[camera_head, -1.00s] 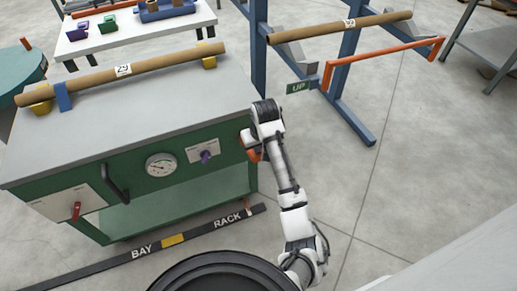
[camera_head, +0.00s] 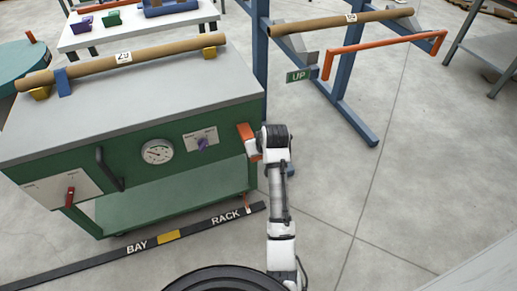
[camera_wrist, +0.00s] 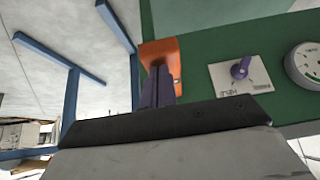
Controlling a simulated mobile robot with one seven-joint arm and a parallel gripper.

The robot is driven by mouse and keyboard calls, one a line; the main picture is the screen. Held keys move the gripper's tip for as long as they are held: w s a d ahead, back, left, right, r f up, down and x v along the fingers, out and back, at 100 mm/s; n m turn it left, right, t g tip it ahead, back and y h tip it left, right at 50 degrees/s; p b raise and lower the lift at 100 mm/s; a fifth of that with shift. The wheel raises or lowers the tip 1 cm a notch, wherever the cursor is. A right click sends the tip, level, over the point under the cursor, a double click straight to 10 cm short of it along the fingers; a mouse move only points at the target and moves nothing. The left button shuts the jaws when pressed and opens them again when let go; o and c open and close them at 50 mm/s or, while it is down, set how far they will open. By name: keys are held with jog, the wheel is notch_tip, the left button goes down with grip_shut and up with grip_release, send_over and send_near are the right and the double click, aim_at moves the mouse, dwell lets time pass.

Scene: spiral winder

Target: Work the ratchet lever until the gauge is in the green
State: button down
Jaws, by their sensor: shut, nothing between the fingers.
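The gauge (camera_head: 157,151) is a round white dial on the green front of the cabinet; its needle reading is too small to tell. It also shows at the right edge of the wrist view (camera_wrist: 304,64). A black handle (camera_head: 110,169) sticks out left of the gauge. A red lever (camera_head: 70,196) sits on a pale plate further left. I cannot tell which is the ratchet lever. My gripper (camera_head: 252,150) is at the cabinet's right front corner, by an orange block (camera_head: 245,131). In the wrist view, its fingers (camera_wrist: 157,88) are shut and empty in front of the orange block (camera_wrist: 160,52).
A purple knob (camera_head: 202,143) on a pale plate is between gauge and gripper. A cardboard tube (camera_head: 125,64) lies across the cabinet top (camera_head: 140,102). A blue frame (camera_head: 346,105) with an orange bar (camera_head: 385,45) stands behind right. The floor (camera_head: 335,190) right of my arm is clear.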

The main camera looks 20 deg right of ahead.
aim_at(259, 159)
jog(key=f+b, duration=0.1)
jog(key=f+t+b, duration=0.1)
jog(key=f, duration=0.1)
jog(key=shift+s+a, duration=0.1)
jog(key=shift+s, duration=0.1)
jog(key=f+t+b, duration=0.1)
jog(key=t+b, duration=0.1)
jog(key=b, duration=0.1)
jog(key=shift+f, duration=0.3)
